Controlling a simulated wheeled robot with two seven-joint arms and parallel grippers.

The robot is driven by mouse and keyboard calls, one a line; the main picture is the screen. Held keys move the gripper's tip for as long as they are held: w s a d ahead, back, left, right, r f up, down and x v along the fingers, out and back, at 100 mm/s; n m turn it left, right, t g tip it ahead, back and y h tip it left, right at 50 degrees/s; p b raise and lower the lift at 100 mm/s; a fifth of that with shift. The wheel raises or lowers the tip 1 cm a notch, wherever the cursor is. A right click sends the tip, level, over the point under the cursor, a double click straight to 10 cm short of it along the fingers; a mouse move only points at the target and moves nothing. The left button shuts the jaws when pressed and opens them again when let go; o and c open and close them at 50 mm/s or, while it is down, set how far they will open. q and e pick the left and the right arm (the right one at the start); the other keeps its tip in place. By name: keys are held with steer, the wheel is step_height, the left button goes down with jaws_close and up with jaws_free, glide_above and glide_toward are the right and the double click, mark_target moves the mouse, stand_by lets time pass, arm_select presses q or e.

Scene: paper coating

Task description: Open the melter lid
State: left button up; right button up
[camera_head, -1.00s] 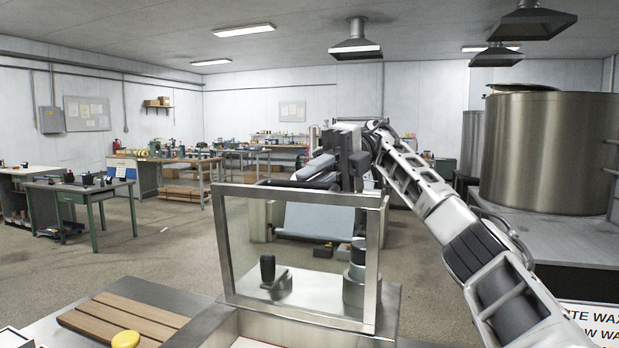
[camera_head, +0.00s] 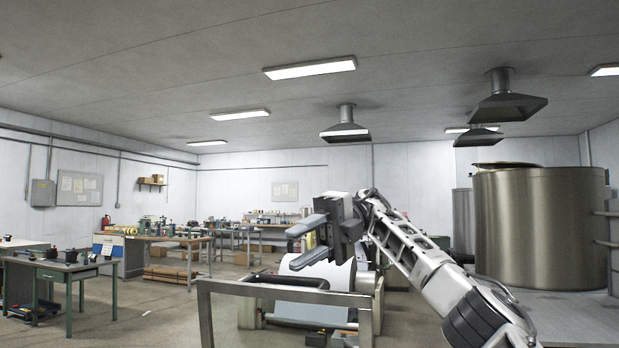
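A large steel tank (camera_head: 540,228) stands at the right, with a thin dark lid-like disc (camera_head: 505,165) on its top. I cannot tell which of these is the melter lid. My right gripper (camera_head: 307,240) is above the frame's top bar. Its two grey fingers point left and are apart, with nothing seen between them. I cannot tell its distance from the black bar. My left gripper is out of view.
A machine with a pale roll (camera_head: 318,277) stands behind the frame. Green-legged workbenches (camera_head: 62,275) with tools are at the left and back. Extractor hoods (camera_head: 345,128) hang from the ceiling. The grey surface (camera_head: 580,315) before the tank looks clear.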

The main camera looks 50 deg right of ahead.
steer(key=s+a+r+b, duration=0.3)
steer(key=s+a+r, duration=0.6)
steer(key=s, duration=0.1)
stand_by(0.6)
